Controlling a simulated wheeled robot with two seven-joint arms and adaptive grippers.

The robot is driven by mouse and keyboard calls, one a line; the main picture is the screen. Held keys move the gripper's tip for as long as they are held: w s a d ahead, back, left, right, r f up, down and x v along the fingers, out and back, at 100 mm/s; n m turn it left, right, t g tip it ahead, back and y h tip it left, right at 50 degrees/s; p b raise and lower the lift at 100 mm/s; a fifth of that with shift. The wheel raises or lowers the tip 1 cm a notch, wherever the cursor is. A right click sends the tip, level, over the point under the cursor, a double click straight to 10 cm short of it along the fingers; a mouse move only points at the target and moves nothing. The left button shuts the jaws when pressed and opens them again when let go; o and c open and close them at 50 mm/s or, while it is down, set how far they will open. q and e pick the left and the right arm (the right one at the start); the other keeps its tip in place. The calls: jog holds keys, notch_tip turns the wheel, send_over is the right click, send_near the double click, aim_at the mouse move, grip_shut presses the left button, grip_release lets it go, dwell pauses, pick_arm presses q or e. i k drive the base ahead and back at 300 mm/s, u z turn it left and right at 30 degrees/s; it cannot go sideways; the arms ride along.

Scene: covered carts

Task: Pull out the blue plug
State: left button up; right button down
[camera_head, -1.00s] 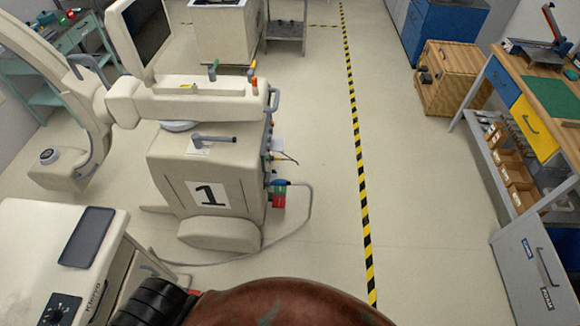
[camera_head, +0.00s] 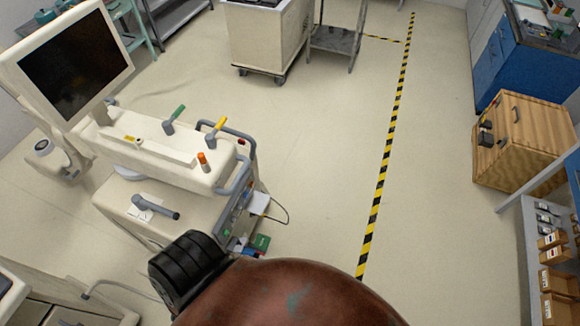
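A cream medical cart (camera_head: 170,165) with a tilted dark screen (camera_head: 75,62) stands at the left. On its right side is a panel of connectors with a thin dark cable loop (camera_head: 284,212). Low on that side a small blue piece (camera_head: 238,244), which may be the blue plug, shows beside a green block (camera_head: 261,242). It is partly hidden by my own body at the bottom, and too small to tell how it is seated. Neither of my grippers is in view.
A white wheeled cart (camera_head: 262,38) and a grey stand (camera_head: 335,40) are at the back. A wooden crate (camera_head: 524,140) and shelving with small boxes (camera_head: 530,235) line the right. The floor around the yellow-black tape (camera_head: 376,205) is clear.

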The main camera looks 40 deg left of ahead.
aim_at(245, 251)
jog(key=i, duration=1.55)
jog(key=u, duration=1.1)
jog(key=i, duration=1.8)
jog(key=u, duration=4.4)
